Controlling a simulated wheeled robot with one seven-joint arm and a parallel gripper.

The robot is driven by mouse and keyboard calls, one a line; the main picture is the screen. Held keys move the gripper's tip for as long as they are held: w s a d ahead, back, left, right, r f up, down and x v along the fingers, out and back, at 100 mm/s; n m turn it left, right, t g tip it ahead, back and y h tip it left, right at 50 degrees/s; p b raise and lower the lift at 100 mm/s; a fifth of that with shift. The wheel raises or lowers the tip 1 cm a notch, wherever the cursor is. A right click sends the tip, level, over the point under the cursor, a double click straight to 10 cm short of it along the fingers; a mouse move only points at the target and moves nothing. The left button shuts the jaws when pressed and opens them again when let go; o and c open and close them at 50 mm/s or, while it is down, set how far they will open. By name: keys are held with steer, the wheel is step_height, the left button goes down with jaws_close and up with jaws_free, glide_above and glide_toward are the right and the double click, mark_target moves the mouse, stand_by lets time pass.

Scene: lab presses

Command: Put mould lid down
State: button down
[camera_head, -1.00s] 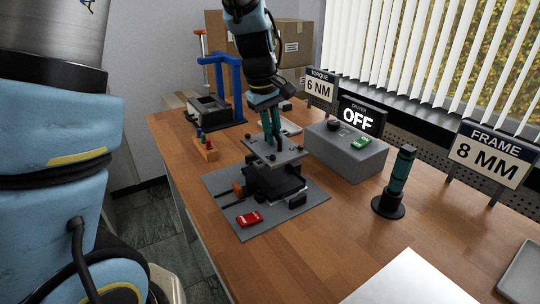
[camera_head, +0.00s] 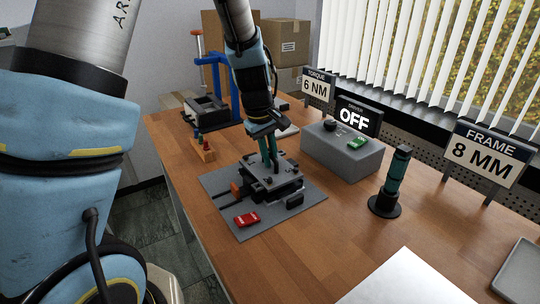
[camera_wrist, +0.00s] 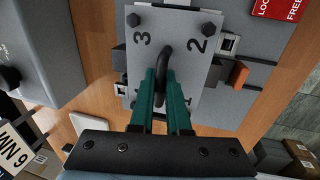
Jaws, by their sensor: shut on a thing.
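The mould lid (camera_head: 268,176) is a grey plate with dark bolts near its corners. In the wrist view the lid (camera_wrist: 182,28) shows numbers beside its bolts and a dark curved handle (camera_wrist: 166,58) in its middle. My gripper (camera_head: 270,163) has green fingers and is shut on this handle; it also shows in the wrist view (camera_wrist: 163,85). The lid lies level, low over the dark mould base (camera_head: 278,194) on the grey mat (camera_head: 237,217). I cannot tell whether lid and base fully touch.
A red tag (camera_head: 246,219) lies on the mat. A grey control box (camera_head: 342,152) with an OFF display (camera_head: 356,118) and a teal driver (camera_head: 394,178) in a stand are to the right.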

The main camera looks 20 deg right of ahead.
mark_target(262, 170)
steer(key=shift+f, duration=0.35)
steer(key=c, duration=0.9)
jaws_free()
step_height(262, 170, up, 13)
steer(key=a, duration=0.2)
steer(key=s+a+f+m, duration=0.1)
steer(key=a+f, duration=0.1)
steer(key=a, duration=0.7)
steer(key=s+a+f+m+y, duration=0.1)
steer(key=a+f, duration=0.2)
steer(key=a, duration=0.6)
steer(key=s+a+f+m+t+y, duration=0.1)
steer(key=s+a+f, duration=0.1)
steer(key=a, duration=0.8)
steer(key=shift+f+b, duration=0.45)
steer(key=shift+f, duration=0.05)
steer(key=shift+a, duration=0.1)
